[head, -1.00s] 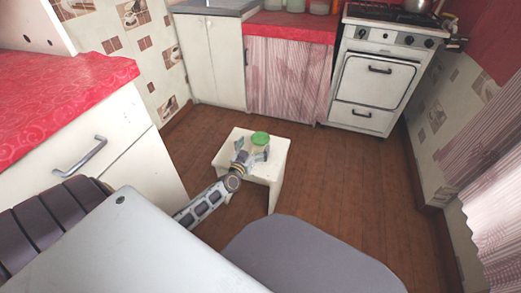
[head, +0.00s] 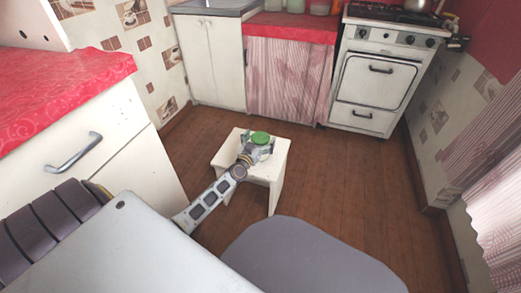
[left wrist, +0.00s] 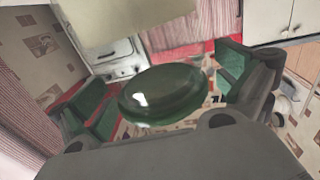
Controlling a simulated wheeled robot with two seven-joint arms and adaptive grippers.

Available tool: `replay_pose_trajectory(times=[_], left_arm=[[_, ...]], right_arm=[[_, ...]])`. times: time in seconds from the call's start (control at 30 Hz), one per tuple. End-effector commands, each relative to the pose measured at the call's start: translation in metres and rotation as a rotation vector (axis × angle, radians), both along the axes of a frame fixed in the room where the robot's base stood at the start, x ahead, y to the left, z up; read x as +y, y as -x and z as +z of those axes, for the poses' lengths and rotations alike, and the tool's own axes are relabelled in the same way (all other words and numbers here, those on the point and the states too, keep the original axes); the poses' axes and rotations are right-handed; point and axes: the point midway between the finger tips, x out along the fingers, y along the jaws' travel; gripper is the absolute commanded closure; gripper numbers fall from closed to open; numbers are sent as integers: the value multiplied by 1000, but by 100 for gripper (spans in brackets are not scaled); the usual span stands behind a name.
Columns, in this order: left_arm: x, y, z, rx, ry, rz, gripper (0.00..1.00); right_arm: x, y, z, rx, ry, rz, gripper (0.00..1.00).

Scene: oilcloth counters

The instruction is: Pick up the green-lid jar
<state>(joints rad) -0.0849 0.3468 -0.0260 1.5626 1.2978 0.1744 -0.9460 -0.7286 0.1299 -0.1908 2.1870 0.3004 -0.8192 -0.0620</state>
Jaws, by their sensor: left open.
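The green-lid jar (head: 260,138) stands on a small white stool (head: 226,158). My left gripper (head: 257,150) is at the jar, its open fingers reaching to either side just below the lid. In the left wrist view, the jar's dark green rounded top (left wrist: 163,95) lies between the two green-padded fingers of the left gripper (left wrist: 160,92). A gap shows on each side there, so the fingers are not closed on it. The jar's lower body is mostly hidden by the gripper in the head view. My right gripper is not in view.
A counter with a red top (head: 60,85) and white drawers stands at the left. A white stove (head: 375,85) and curtained cabinet (head: 287,80) stand at the back. Brown floor (head: 340,170) is clear around the stool.

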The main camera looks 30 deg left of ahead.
Motion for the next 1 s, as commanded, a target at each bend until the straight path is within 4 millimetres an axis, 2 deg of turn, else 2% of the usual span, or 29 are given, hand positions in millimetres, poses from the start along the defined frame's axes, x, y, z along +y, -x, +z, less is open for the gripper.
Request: replay_pose_trajectory(times=[0.23,0.87,1.0], left_arm=[[0,0,0,0,0,0,1],[0,0,0,0,0,0,82],[0,0,2,-3,0,1,84]], right_arm=[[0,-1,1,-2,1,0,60],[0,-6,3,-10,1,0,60],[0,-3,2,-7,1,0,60]])
